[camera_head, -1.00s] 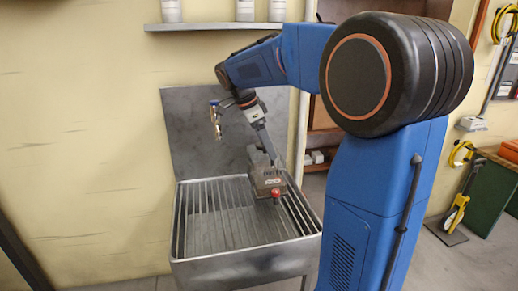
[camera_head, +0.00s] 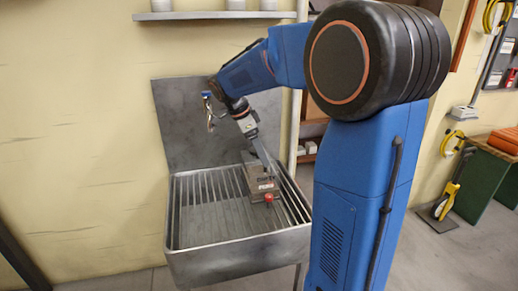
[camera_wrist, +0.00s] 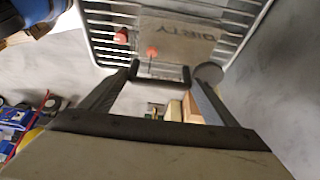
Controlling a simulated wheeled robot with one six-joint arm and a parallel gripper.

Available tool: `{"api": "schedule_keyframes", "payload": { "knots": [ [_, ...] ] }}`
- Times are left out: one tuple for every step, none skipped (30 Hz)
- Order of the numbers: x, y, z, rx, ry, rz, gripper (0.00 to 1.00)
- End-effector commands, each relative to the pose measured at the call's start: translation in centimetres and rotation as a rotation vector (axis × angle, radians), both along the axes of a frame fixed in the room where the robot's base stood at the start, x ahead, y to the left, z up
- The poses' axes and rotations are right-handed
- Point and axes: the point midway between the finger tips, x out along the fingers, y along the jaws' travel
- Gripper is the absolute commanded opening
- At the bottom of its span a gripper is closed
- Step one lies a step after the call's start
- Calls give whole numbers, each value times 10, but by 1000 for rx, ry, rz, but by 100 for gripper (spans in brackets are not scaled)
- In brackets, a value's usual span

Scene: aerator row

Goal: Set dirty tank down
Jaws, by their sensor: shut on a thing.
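The dirty tank (camera_head: 262,184) is a grey box with dark lettering and a red knob, over the right part of the slatted steel sink (camera_head: 205,251). In the wrist view the tank (camera_wrist: 180,40) reads "DIRTY" and shows two red parts. My gripper (camera_head: 263,158) reaches down to the tank from above. In the wrist view my gripper (camera_wrist: 163,78) has its fingers on a dark handle at the tank's edge, shut on it. The tank looks upright at the slats; I cannot tell whether its underside touches them.
A blue-handled tap (camera_head: 209,112) stands at the steel backsplash (camera_head: 180,135) behind the sink. A shelf (camera_head: 215,16) with several white containers is above. The left and front slats are bare. A green bench (camera_head: 490,165) is at right.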

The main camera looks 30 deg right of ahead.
Motion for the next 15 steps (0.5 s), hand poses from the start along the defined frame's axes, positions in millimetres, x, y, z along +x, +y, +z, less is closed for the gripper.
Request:
{"api": "schedule_keyframes", "payload": {
  "knots": [
    [0,0,1,-1,-2,0,19],
    [0,0,0,-1,-2,0,19],
    [0,0,0,-1,-2,0,19],
    [0,0,-2,0,0,0,86],
    [0,0,-1,0,0,0,94],
    [0,0,-1,0,0,0,100],
    [0,0,-1,0,0,0,100],
    [0,0,-1,0,0,0,100],
    [0,0,-1,0,0,0,100],
    [0,0,-1,0,0,0,100],
    [0,0,-1,0,0,0,100],
    [0,0,-1,0,0,0,100],
    [0,0,-1,0,0,0,100],
    [0,0,-1,0,0,0,100],
    [0,0,1,0,0,0,100]
  ]
}}
